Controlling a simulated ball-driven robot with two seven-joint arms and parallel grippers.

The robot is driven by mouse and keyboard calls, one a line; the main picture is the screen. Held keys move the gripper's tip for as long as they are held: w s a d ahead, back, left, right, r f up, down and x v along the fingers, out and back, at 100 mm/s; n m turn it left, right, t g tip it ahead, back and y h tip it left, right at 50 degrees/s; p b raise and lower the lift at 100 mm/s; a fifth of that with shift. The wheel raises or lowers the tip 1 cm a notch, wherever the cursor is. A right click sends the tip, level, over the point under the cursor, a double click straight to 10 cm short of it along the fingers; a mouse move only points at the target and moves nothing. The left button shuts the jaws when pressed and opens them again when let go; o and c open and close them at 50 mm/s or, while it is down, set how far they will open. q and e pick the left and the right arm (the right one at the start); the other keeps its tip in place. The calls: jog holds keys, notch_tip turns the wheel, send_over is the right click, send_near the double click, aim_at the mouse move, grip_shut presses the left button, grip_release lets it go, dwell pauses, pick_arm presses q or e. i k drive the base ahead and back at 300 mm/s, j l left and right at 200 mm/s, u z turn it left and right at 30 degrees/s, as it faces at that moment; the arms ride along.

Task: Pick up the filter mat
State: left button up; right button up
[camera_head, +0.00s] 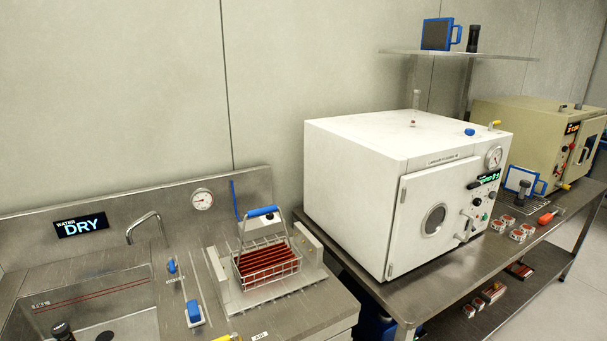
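Two blue-framed panels with side handles look like filter mats; I cannot tell for sure which one the task means. One framed panel (436,34) has a dark grey face and stands upright on the wall shelf (400,52). The other framed panel (519,180) has a pale face and stands on the steel table right of the white oven, partly behind a black cylinder. Neither of my grippers is in view, and nothing is seen touching either panel.
The white oven (350,170) has its door shut. A wire basket (268,262) with red-brown plates stands beside the sink (90,305). Black cylinders stand by both panels (473,40) (523,192). Several small round tins (517,236) lie on the table (420,297). A beige oven (520,122) stands behind.

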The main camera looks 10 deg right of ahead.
aim_at(438, 33)
jog(key=i+l, duration=0.1)
jog(key=l, duration=0.4)
jog(key=i+l+z, duration=0.15)
jog(key=l, duration=0.35)
jog(key=i+l, duration=0.1)
jog(key=l, duration=0.35)
jog(key=i+l+z, duration=0.1)
jog(key=l, duration=0.4)
jog(key=i+l+z, duration=0.1)
jog(key=l, duration=0.35)
jog(key=i+l, duration=0.25)
jog(key=l, duration=0.2)
jog(key=i+l+z, duration=0.1)
jog(key=l, duration=0.35)
jog(key=i+l+z, duration=0.1)
jog(key=i+l, duration=0.15)
jog(key=l, duration=0.2)
